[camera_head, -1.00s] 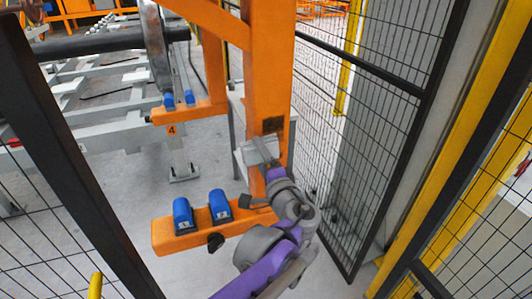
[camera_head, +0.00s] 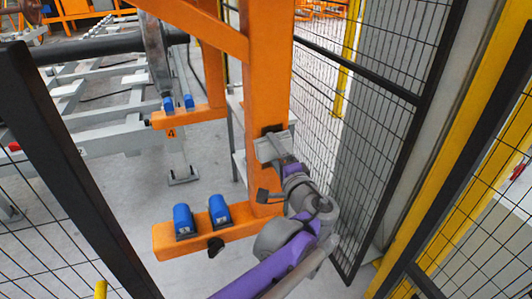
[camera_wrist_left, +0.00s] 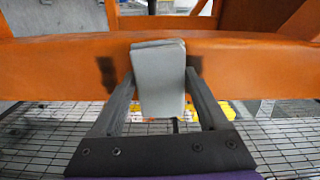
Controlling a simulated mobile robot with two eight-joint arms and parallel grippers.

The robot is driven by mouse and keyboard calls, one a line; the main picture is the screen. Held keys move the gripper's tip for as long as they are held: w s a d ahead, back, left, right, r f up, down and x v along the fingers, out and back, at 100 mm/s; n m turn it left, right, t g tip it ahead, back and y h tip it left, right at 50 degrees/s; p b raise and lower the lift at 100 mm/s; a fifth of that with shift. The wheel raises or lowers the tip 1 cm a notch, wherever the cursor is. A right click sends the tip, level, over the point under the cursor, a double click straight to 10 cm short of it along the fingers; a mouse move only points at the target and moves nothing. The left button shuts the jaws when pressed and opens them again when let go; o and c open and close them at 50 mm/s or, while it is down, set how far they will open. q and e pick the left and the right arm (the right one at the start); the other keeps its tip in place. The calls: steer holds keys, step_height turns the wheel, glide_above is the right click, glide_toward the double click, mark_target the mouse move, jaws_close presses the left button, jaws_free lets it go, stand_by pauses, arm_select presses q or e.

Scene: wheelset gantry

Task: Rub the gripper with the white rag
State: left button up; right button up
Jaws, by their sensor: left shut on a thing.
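The orange gantry gripper has an upright post (camera_head: 268,70) and a low arm (camera_head: 180,245) with two blue pads (camera_head: 219,211). My left gripper (camera_head: 274,148) is at the front face of the post. It is shut on a folded, pale grey-white rag (camera_wrist_left: 158,80), which lies in front of the orange surface (camera_wrist_left: 60,65) and appears to touch it. Dark smudges (camera_wrist_left: 107,72) show on the orange on both sides of the rag. In the head view a dark patch (camera_head: 272,128) shows just above the rag. My right gripper is out of view.
A black mesh fence (camera_head: 380,130) and a yellow post (camera_head: 455,175) stand on the right. A dark fence post (camera_head: 60,150) stands on the left. Grey rails (camera_head: 105,95) lie behind. Grey floor is clear left of the low arm.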

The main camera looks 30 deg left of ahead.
mark_target(281, 139)
arm_select(q)
steer(key=shift+w+d, duration=1.3)
steer(key=shift+w, duration=0.3)
steer(key=shift+r+p, duration=1.05)
steer(key=shift+r, duration=0.45)
steer(key=shift+s+a, duration=0.75)
steer(key=shift+s, duration=0.1)
steer(key=shift+s+a+p, duration=0.3)
steer(key=shift+s+a, duration=0.3)
steer(key=shift+s, duration=0.1)
steer(key=shift+s+a+p, duration=0.4)
steer(key=shift+s+a, duration=0.9)
steer(key=shift+s, duration=0.2)
steer(key=shift+f, duration=0.1)
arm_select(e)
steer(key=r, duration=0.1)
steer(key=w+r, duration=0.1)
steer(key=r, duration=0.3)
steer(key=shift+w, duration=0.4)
arm_select(q)
steer(key=shift+p+v, duration=0.3)
steer(key=shift+v, duration=2.75)
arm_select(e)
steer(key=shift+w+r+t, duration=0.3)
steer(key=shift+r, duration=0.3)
